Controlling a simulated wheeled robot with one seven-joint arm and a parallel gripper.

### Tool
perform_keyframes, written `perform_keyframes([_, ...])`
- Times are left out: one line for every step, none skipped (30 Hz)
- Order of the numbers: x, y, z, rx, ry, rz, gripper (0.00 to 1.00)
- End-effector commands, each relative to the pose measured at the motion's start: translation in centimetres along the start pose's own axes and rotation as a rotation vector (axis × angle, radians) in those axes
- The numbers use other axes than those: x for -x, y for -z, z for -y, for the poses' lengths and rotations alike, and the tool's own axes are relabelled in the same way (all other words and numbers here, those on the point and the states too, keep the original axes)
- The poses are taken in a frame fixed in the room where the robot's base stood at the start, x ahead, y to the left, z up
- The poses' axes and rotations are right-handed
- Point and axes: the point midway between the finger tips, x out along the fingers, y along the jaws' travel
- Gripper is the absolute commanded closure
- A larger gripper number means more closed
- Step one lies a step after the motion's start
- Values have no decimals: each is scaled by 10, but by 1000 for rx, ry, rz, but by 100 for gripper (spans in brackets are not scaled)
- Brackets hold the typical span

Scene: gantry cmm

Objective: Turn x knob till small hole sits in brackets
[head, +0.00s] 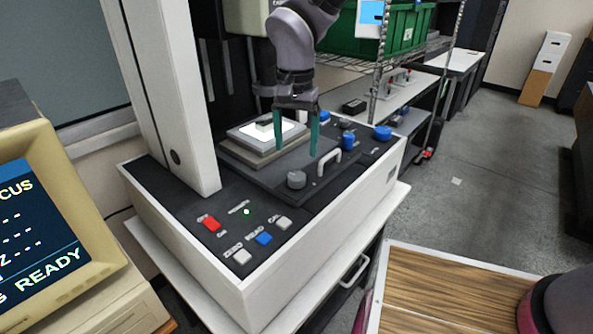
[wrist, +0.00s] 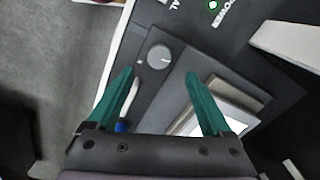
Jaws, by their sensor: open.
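My gripper (head: 297,149) has two teal fingers, open and empty, pointing down over the machine's dark top plate. A round grey knob (head: 295,180) stands on the plate's front part, just below the fingertips in the head view. In the wrist view the same grey knob (wrist: 160,58) shows just beyond and between the fingertips (wrist: 160,73), apart from them. Blue knobs (head: 348,140) (head: 382,132) stand at the right of the machine. I cannot read which knob is marked x. A lit stage (head: 246,150) bears a small block. I see no small hole or brackets.
Red, blue and white buttons (head: 263,238) line the front panel. A beige monitor (head: 50,205) reads READY. A small screen (head: 371,12) is partly cut off.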

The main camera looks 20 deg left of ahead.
Motion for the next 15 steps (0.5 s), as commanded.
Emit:
perform_keyframes([-12,0,-1,0,-4,3,16])
perform_keyframes([-18,-1,-1,0,-4,4,16])
perform_keyframes([-26,-1,-1,0,-4,4,16])
perform_keyframes([-32,-1,-1,0,-4,4,16])
perform_keyframes([-37,0,-1,0,-4,3,16])
perform_keyframes([-44,0,-1,1,-4,3,16])
perform_keyframes([-49,0,-1,0,-4,3,16])
perform_keyframes([-54,0,-1,0,-3,3,16])
perform_keyframes([-60,0,-1,0,-3,3,16])
perform_keyframes([-64,0,-1,-1,-3,3,16])
perform_keyframes([-67,0,-1,0,-2,2,16])
perform_keyframes([-70,0,-1,0,-2,1,16])
perform_keyframes([-73,0,-1,0,-2,1,16])
perform_keyframes([-75,0,-1,-1,-2,1,16])
perform_keyframes([-77,0,-1,-1,-2,1,16])
